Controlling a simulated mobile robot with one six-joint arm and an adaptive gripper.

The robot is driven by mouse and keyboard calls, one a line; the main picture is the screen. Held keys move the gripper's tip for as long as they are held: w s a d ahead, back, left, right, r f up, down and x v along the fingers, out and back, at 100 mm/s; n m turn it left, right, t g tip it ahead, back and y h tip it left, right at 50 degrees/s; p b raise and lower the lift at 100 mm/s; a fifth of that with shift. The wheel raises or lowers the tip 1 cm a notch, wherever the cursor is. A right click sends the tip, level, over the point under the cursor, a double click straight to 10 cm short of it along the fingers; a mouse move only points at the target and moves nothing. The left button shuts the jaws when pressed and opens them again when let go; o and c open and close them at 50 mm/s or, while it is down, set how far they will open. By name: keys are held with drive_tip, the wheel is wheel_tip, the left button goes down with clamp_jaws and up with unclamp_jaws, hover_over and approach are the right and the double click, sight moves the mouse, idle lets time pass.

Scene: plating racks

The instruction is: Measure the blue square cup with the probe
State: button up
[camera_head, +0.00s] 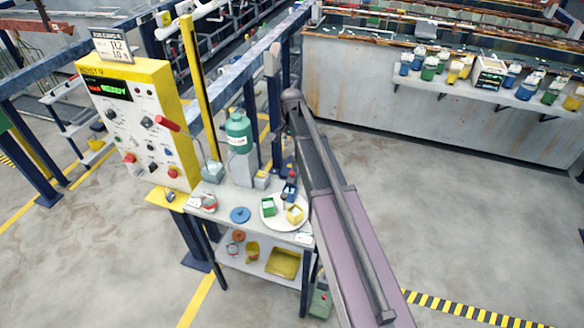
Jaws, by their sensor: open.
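A small dark blue thing (291,184), perhaps the blue square cup, shows at the back edge of a round white plate (270,222), close beside my arm. It is too small to make out its shape, and dark parts lie in front of it. A green square cup (268,207) and a yellow square cup (294,214) are on the plate. My arm rises from the lower right and passes just right of the plate. I cannot make out my gripper, nor a probe for certain.
The plate is on a small table (222,222) with a blue disc (240,215) and a teal bottle (238,131). A yellow control box (140,125) stands left. Trays are on the lower shelf. A shelf of jars (490,85) is at back right. Open floor lies right.

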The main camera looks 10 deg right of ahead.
sight(292, 173)
drive_tip(key=shift+f, duration=0.1)
idle(0.4)
wheel_tip(292, 173, down, 14)
drive_tip(key=b, duration=1.4)
drive_tip(key=shift+r, duration=0.25)
drive_tip(key=shift+c, duration=0.2)
